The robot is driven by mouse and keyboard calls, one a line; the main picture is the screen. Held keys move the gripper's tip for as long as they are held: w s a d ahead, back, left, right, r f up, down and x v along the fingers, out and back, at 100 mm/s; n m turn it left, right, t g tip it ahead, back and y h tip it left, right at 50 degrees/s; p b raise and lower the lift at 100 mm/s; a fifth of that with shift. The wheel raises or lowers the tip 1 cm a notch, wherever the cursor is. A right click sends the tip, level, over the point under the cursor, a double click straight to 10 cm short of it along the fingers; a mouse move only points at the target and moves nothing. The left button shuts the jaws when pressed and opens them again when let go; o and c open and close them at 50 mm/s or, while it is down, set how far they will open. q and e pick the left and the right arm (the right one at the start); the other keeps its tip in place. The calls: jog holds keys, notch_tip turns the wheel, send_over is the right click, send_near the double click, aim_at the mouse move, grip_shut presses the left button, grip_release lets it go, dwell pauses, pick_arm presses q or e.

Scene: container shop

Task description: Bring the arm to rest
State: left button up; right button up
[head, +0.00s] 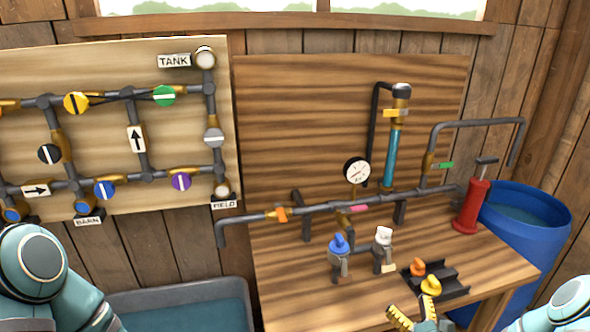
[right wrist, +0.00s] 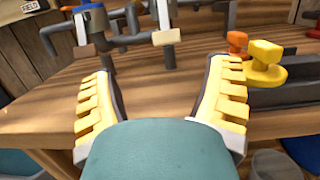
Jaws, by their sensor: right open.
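My right gripper (head: 414,316) is low in the head view, by the front edge of the wooden bench (head: 310,270). In the right wrist view its yellow-padded fingers (right wrist: 162,100) stand wide apart with nothing between them. A rounded teal part fills the bottom middle of that view. My left arm (head: 40,270) shows at the lower left of the head view, but its gripper is not in the picture.
A black holder (head: 450,286) with an orange and a yellow piece sits near the gripper. Blue-capped (head: 338,246) and white-capped (head: 382,240) fittings stand behind it.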

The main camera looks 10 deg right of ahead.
jog(key=a+n+g+y, duration=0.1)
jog(key=a+n+y, duration=0.1)
jog(key=a, duration=0.2)
jog(key=a+f+n+g+y, duration=0.1)
jog(key=a+n+g+y, duration=0.1)
jog(key=a+y, duration=0.1)
jog(key=s+a+n+g+y, duration=0.1)
jog(key=a+y, duration=0.2)
jog(key=a, duration=0.3)
jog(key=shift+f+n+g, duration=0.15)
jog(key=shift+n+g, duration=0.25)
jog(key=s+a+f+n+g+y, duration=0.2)
jog(key=s+a+n+g+y, duration=0.25)
jog(key=a+g, duration=0.35)
jog(key=s+a+f+n+g+h, duration=0.3)
jog(key=s+f+n+g+h, duration=0.15)
jog(key=s+n, duration=0.35)
jog(key=s+a+f+n+g+h, duration=0.25)
jog(key=s+n+g+h, duration=0.35)
jog(key=n, duration=0.5)
jog(key=shift+w+a+r+n+t, duration=0.1)
jog(key=shift+w+a+n+t, duration=0.15)
jog(key=shift+w+n+t, duration=0.4)
jog(key=shift+w+a+r+n+t, duration=0.1)
jog(key=shift+w+a+n+t, duration=0.25)
jog(key=shift+n+t, duration=0.5)
jog(key=shift+w+a+r+n+t, duration=0.1)
jog(key=shift+w+a+n+t, duration=0.1)
jog(key=shift+w+n+t, duration=0.55)
